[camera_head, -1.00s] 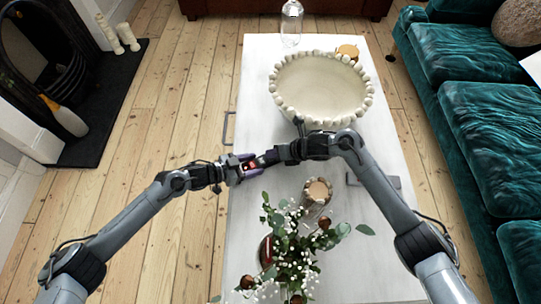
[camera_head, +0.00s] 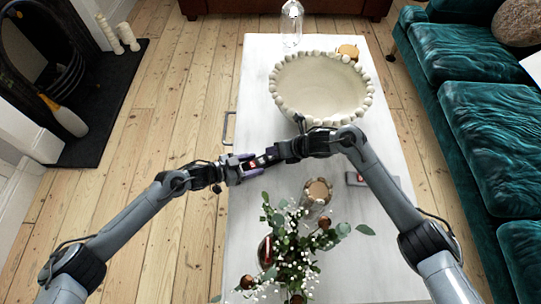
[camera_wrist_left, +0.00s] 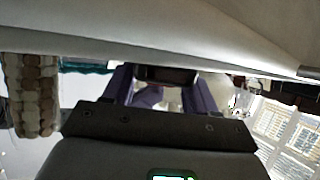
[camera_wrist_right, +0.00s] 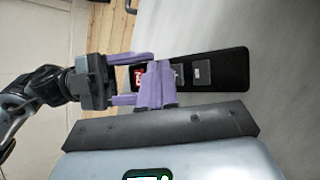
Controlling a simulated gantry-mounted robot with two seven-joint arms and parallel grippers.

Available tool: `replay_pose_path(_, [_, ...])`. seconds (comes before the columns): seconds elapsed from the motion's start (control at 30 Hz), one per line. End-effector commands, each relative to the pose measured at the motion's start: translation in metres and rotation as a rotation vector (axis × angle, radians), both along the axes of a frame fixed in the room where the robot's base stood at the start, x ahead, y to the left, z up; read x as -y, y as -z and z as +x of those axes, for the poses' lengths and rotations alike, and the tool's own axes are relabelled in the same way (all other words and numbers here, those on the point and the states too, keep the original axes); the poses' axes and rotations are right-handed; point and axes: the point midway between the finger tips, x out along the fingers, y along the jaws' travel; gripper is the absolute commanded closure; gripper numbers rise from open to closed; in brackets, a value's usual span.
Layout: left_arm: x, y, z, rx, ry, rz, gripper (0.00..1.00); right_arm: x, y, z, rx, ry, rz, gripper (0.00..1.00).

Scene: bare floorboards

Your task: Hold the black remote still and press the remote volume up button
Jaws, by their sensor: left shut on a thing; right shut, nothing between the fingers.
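The black remote (camera_wrist_right: 225,72) shows large in the right wrist view, with a red button and pale buttons on its face. My left gripper (camera_head: 244,166) is shut on the remote above the left edge of the table; its purple fingers also show in the right wrist view (camera_wrist_right: 126,79). In the left wrist view the remote's dark end (camera_wrist_left: 165,75) sits between those fingers. My right gripper (camera_wrist_right: 157,88) is shut and empty, its fingertips over the remote's button face near the red mark. They hide some buttons, and I cannot tell whether they touch.
The white table (camera_head: 255,75) bears a large beaded bowl (camera_head: 320,85), a glass bottle (camera_head: 291,22), a candle holder (camera_head: 317,190) and a flower vase (camera_head: 290,250). A grey flat item (camera_head: 357,179) lies partly behind my right arm. A green sofa (camera_head: 470,120) stands right.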

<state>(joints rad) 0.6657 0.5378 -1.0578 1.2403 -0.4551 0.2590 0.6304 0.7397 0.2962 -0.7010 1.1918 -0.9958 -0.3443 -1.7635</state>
Motion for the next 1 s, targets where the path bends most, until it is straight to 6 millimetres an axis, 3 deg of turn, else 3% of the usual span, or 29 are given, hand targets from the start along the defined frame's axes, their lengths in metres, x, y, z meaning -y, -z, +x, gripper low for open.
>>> replay_pose_path(0.53, [0.0, 0.0, 0.0, 0.0, 0.0, 0.0, 0.77, 0.0, -0.043, 0.001, 0.003, -0.001, 0.0, 1.0])
replay_pose_path(1.0, [0.0, 0.0, 0.0, 0.0, 0.0, 0.0, 0.77, 0.0, -0.05, 0.0, 0.0, 0.0, 0.0, 1.0])
